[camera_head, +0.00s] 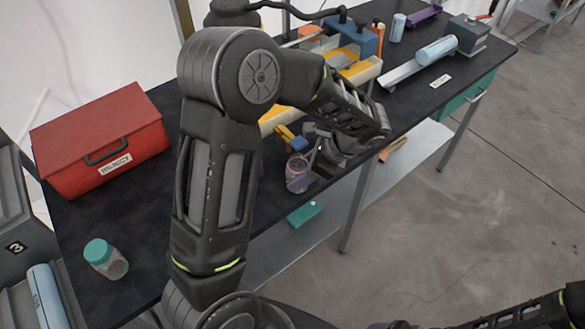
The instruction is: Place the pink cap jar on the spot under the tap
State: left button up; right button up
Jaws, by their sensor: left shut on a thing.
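A small clear jar (298,178) with a pinkish tint is at my left gripper (313,169), near the front edge of the black bench. My left arm comes in from the left and reaches over the bench, and its gripper is shut on the jar. The jar's cap is partly hidden by the gripper, and I cannot tell whether the jar touches the bench. A blue and yellow fitting (287,138), possibly the tap, is just behind the jar. The spot under it is not clearly visible. My right gripper is not in view.
A red lidded box (100,140) labelled REJECT and a jar with a teal cap (105,258) stand on the left. Yellow trays (362,71) and a blue block (350,37) stand behind my left arm. A light-blue cylinder (437,50) lies on a rail at right.

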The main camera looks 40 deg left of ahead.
pick_arm(q)
jog(key=shift+s+a+r, duration=0.1)
jog(key=shift+s+a, duration=0.05)
jog(key=shift+a, duration=0.3)
jog(key=shift+s+a+r, duration=0.1)
jog(key=shift+s+a, duration=0.05)
jog(key=shift+a, duration=0.3)
jog(key=shift+s+a+p, duration=0.1)
jog(key=shift+a+p, duration=0.2)
jog(key=shift+p, duration=0.25)
jog(key=shift+f, duration=0.2)
jog(key=shift+d, duration=0.1)
jog(key=shift+f, duration=0.1)
jog(key=shift+f, duration=0.15)
jog(key=o, duration=1.4)
jog(key=shift+c, duration=0.2)
